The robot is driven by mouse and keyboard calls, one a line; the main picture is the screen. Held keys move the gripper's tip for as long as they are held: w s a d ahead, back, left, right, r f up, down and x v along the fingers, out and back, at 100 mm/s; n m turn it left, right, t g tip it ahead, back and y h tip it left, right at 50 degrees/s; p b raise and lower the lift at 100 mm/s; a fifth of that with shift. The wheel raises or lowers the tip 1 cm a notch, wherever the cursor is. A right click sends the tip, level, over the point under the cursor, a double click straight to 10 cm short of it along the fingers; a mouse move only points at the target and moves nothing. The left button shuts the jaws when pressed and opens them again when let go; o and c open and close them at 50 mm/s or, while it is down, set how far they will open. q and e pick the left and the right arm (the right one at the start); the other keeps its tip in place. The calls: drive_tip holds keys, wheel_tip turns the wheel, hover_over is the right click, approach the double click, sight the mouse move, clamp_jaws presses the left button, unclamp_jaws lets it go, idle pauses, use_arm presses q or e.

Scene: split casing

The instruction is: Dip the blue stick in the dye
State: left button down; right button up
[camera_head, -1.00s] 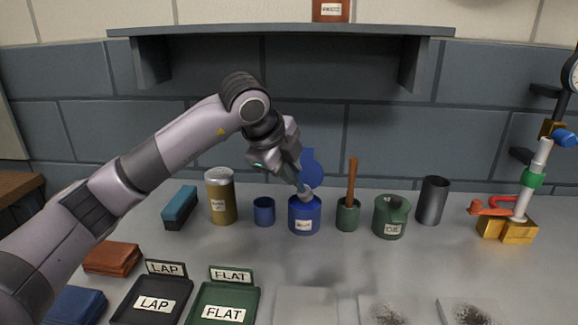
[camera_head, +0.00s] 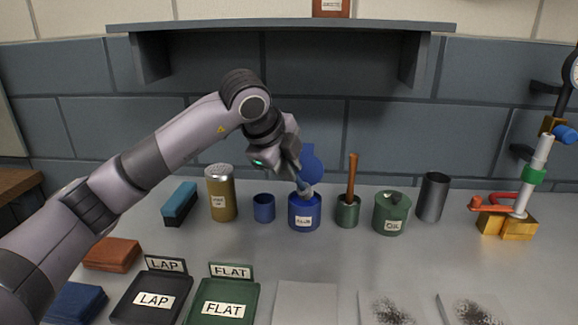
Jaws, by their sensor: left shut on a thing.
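My left gripper (camera_head: 301,180) is over the pot, shut on a slim stick, mostly hidden by the fingers. A pale end (camera_head: 306,190) shows at the pot's mouth. Whether it touches the dye cannot be seen. The small blue cup (camera_head: 264,209) left of the pot has no stick standing in it. My right gripper is not in view.
A green cup (camera_head: 347,213) with a brown stick (camera_head: 352,176) and a green oil pot (camera_head: 390,213) stand close on the right. A gold shaker (camera_head: 221,195) stands left. Trays labelled LAP (camera_head: 150,300) and FLAT (camera_head: 224,304) lie in front.

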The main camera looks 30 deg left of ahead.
use_arm(q)
drive_tip(key=shift+f+b, duration=0.7)
drive_tip(key=shift+f, duration=0.05)
idle(1.6)
drive_tip(key=shift+r, duration=0.15)
drive_tip(key=shift+r+p, duration=2.4)
drive_tip(key=shift+r, duration=1.1)
